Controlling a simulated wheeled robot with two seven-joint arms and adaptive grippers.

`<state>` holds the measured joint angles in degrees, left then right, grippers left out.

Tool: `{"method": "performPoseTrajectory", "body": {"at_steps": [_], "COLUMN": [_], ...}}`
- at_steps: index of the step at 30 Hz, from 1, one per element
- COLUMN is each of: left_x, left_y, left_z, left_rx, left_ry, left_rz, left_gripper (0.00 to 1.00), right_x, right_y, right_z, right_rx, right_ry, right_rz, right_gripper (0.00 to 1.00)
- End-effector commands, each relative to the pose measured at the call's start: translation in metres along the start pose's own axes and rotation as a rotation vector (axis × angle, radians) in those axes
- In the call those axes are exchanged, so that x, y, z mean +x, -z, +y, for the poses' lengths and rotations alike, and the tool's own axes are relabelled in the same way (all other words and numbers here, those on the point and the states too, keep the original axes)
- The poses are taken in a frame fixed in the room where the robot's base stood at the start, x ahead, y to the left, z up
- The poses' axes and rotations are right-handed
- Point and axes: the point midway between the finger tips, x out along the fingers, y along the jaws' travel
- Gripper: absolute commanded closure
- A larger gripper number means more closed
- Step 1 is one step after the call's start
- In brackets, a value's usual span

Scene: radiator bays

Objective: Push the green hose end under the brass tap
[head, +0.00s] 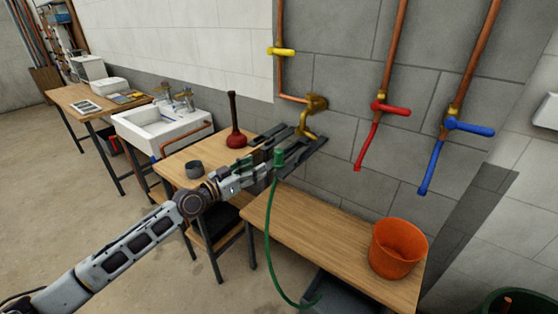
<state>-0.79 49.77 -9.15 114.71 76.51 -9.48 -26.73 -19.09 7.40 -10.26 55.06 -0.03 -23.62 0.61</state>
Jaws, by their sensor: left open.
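The brass tap (316,103) is on the grey wall, fed by a copper pipe, with its spout curving down. The green hose end (279,158) stands upright, a little left of and lower than the spout in the picture. The green hose (267,235) hangs from it past the bench's front edge. My left gripper (303,134) is open, its fingers reaching toward the wall around the spout's lower end in the picture. The hose end overlaps the gripper's near finger; I cannot tell whether they touch. My right gripper is not in view.
An orange bucket (398,248) stands on the right of the wooden bench (325,232). A plunger (236,125) and grey cup (193,169) are on the left table. A white sink (163,128) is further left. Red (384,108) and blue (462,126) valves hang on the wall.

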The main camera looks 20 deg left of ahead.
Motion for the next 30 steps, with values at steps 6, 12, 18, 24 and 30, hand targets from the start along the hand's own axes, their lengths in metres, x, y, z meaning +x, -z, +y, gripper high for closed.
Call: {"method": "performPoseTrajectory", "body": {"at_steps": [6,12,18,24,30], "left_x": [0.000,0.000,-0.003,-0.008,-0.015], "left_y": [0.000,-0.001,-0.005,-0.013,-0.020], "left_z": [0.000,0.000,0.003,0.007,0.011], "left_rx": [0.000,0.009,0.076,0.215,0.375], "left_ry": [0.000,0.001,0.005,0.013,0.023], "left_rz": [0.000,-0.002,-0.013,-0.034,-0.057], "left_gripper": [0.50,0.71,0.96,1.00,1.00], "right_x": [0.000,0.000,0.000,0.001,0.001], "right_y": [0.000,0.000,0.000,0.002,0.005], "right_z": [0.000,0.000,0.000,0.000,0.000], "right_rx": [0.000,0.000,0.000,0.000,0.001], "right_ry": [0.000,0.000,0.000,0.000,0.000], "right_rz": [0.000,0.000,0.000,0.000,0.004], "right_gripper": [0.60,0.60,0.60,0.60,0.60]}}
